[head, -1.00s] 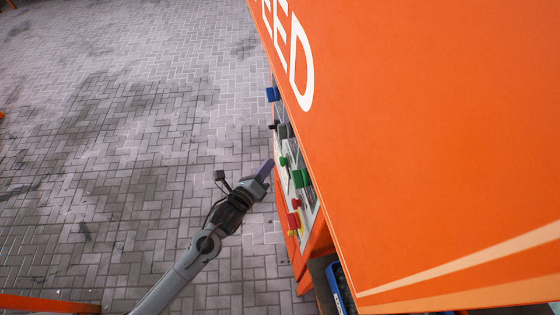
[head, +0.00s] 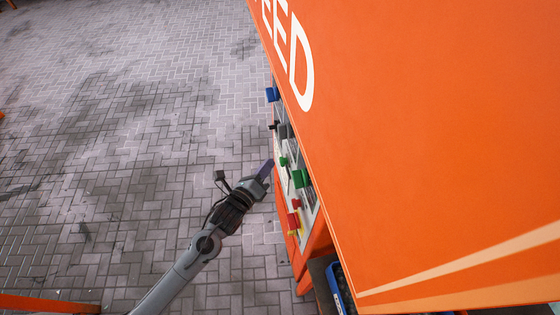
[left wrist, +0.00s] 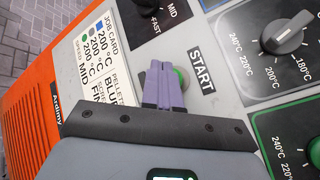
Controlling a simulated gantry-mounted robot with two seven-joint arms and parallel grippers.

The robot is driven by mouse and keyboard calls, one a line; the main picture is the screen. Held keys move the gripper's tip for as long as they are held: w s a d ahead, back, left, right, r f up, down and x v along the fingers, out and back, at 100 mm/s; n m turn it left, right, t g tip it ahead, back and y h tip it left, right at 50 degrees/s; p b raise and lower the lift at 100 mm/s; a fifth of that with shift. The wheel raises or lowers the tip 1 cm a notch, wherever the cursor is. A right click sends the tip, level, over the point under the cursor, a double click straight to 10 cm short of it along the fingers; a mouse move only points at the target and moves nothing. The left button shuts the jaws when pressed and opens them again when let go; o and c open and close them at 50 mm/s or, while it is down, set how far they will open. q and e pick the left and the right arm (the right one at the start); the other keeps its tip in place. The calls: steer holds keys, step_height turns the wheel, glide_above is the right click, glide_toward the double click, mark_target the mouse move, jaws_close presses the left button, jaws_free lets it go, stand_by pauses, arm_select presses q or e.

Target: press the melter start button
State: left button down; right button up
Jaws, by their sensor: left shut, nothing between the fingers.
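The start button is a small green button (head: 284,160) on the control panel of the orange machine in the head view. In the left wrist view the green button (left wrist: 182,77) shows only partly, beside the START label (left wrist: 202,72). My left gripper (head: 268,166) is shut and empty, with its purple fingertips close to the panel beside the green button. In the left wrist view the shut fingers (left wrist: 163,85) point at the button and cover much of it. I cannot tell whether they touch it. My right gripper is not in view.
The orange machine (head: 430,130) fills the right side. Its panel also carries a green-framed dial (head: 300,178), a red knob (head: 293,220) and a blue one (head: 272,94). A job card (left wrist: 98,55) lies left of the fingers. Paved floor (head: 120,130) to the left is open.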

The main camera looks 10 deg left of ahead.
arm_select(q)
steer(key=shift+w+d, duration=0.1)
steer(key=shift+d, duration=0.1)
stand_by(0.7)
steer(key=shift+w+d, duration=0.15)
steer(key=shift+d, duration=0.1)
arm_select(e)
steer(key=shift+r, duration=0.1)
arm_select(q)
steer(key=shift+w+d, duration=0.1)
steer(key=shift+d, duration=0.15)
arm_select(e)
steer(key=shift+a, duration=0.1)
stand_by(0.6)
arm_select(q)
steer(key=shift+w+d, duration=0.1)
steer(key=shift+d, duration=0.1)
steer(key=shift+a, duration=0.1)
arm_select(e)
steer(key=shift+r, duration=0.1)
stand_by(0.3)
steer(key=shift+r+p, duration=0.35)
steer(key=shift+p, duration=0.2)
arm_select(q)
steer(key=shift+s+a, duration=0.45)
steer(key=shift+a, duration=0.3)
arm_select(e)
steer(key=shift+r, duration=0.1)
